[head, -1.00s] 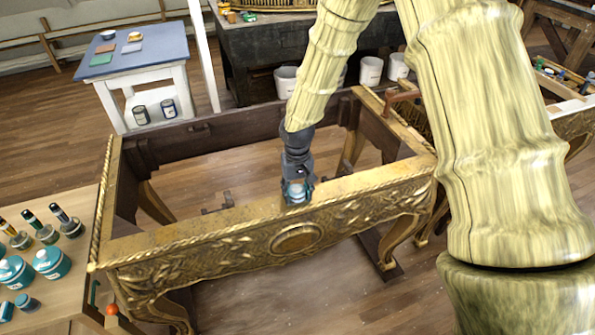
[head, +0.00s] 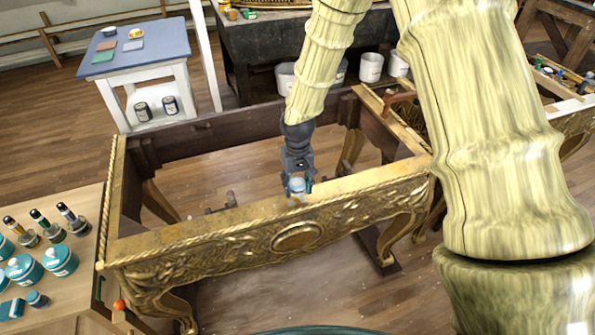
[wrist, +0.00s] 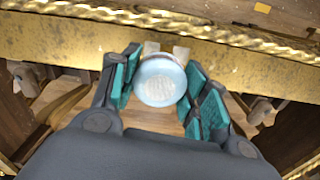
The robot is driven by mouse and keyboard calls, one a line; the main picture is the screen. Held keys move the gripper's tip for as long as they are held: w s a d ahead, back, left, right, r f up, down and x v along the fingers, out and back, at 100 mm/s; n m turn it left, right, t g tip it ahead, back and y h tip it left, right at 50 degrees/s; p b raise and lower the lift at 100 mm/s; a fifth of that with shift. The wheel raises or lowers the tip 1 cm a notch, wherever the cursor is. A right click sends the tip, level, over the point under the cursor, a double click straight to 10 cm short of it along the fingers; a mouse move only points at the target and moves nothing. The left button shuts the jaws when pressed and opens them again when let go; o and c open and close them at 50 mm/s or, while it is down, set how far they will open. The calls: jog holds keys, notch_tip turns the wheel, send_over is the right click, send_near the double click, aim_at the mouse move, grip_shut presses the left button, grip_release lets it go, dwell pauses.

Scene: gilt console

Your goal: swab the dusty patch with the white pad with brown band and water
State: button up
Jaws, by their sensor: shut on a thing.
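My gripper (head: 298,188) is shut on a small round pale thing (wrist: 161,81), low at the front rail of the gilt console (head: 210,221). In the wrist view its face is whitish blue, with beige pieces behind it; I take it for the pad, but no brown band can be made out. The teal fingertips are on both sides of it. The gilt rail (wrist: 50,38) passes just beyond the gripper. Whether the pad touches the rail cannot be told. The rail's top looks speckled, but I cannot make out a clear edge of the dusty patch.
A wooden bench (head: 72,285) at left bears teal jars (head: 60,260) and several dark-handled brushes. A blue-topped table (head: 150,50) with coloured blocks stands behind. White buckets (head: 371,67) stand under the dark workbench. The console's frame is open in the middle.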

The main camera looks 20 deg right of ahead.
aim_at(297, 183)
jog(key=shift+r+p, duration=1.4)
jog(key=shift+r, duration=0.75)
